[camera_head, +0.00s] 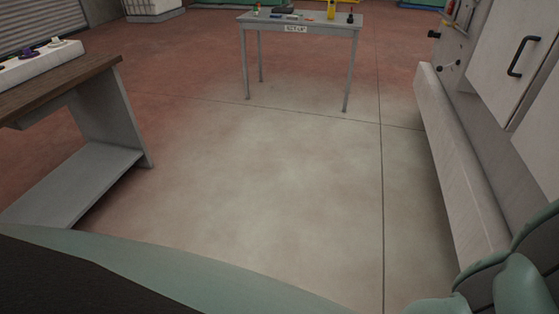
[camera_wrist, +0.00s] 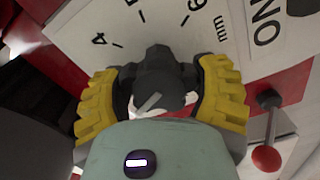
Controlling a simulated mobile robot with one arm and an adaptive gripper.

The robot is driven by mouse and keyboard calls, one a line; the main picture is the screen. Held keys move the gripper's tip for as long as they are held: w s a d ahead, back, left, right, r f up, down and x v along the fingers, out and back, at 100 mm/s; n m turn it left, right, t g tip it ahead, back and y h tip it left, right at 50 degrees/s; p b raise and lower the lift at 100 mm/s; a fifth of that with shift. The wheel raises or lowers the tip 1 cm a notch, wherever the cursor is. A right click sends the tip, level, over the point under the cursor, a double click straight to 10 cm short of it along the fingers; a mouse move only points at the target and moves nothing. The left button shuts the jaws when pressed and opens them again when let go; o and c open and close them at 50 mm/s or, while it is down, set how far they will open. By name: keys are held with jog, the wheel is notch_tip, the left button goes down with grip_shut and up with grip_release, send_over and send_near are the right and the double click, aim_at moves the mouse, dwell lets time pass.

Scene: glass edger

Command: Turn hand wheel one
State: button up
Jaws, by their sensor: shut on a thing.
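In the wrist view, a dark grey hand wheel (camera_wrist: 158,62) with a pale pointer mark stands in front of a white dial plate (camera_wrist: 175,22). The plate carries tick marks, the numbers 4 and 6 and the letters "mm". My gripper (camera_wrist: 163,80) has yellow-padded fingers on both sides of the wheel and is shut on it. The gripper body covers the lower part of the wheel. In the head view neither the gripper nor this wheel can be made out.
A lever with a red ball (camera_wrist: 266,158) is close right of the gripper, beside a plate lettered "ON" (camera_wrist: 268,22). In the head view, a pale machine (camera_head: 455,150) stands right, a wooden-topped bench (camera_head: 70,77) left, a small table (camera_head: 300,27) behind. The floor between is clear.

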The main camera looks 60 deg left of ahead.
jog(key=n, duration=0.4)
jog(key=shift+f+n, duration=0.15)
jog(key=shift+n, duration=0.25)
dwell(0.4)
jog(key=o, duration=1.2)
